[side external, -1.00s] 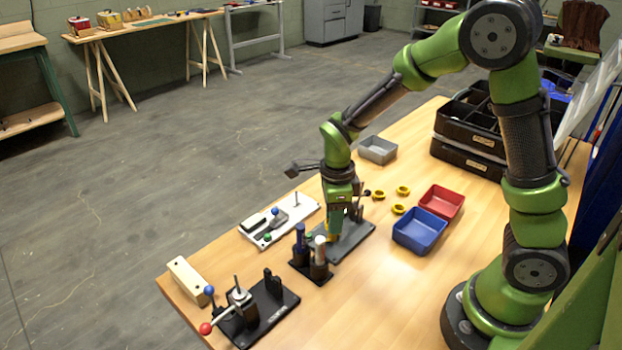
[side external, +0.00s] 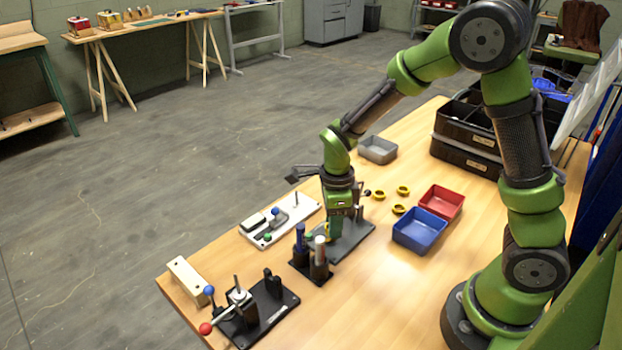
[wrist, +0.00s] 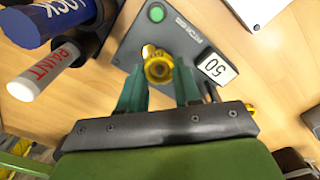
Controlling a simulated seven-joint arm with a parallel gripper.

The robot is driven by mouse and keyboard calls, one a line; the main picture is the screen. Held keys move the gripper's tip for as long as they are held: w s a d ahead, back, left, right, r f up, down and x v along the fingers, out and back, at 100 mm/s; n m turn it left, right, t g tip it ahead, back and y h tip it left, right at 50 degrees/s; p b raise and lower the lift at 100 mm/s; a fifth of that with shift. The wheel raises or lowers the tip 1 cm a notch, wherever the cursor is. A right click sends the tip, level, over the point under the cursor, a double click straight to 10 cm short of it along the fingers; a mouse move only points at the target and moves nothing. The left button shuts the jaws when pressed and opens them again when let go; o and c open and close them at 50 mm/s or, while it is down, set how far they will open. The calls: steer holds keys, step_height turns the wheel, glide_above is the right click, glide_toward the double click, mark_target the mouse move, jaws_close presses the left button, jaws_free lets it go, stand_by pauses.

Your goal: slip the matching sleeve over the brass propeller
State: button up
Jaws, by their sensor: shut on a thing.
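My gripper (wrist: 158,70) is shut on a yellow sleeve (wrist: 159,72), which sits between the two teal fingertips in the wrist view. A small brass-coloured part, apparently the brass propeller (wrist: 148,50), shows just past the sleeve. I cannot tell whether the sleeve is around it or only above it. Both are over a dark grey plate (wrist: 190,32) with a green button and a "50" display. In the side view my gripper (side external: 334,237) points down at this plate (side external: 356,236), and the fingers hide the propeller. Several yellow rings, including one ring (side external: 403,190), lie loose on the table.
A black holder (side external: 311,271) with blue and white cylinders stands close by my gripper. A white fixture (side external: 252,231) is to its left, and a black lever fixture (side external: 270,318) is nearer the camera. Blue (side external: 420,231), red (side external: 441,202) and grey (side external: 377,150) trays are to the right and behind.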

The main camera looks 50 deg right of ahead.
steer(key=shift+f, duration=0.3)
stand_by(0.5)
steer(key=o, duration=1.1)
step_height(320, 180, up, 21)
steer(key=shift+f, duration=0.1)
stand_by(0.5)
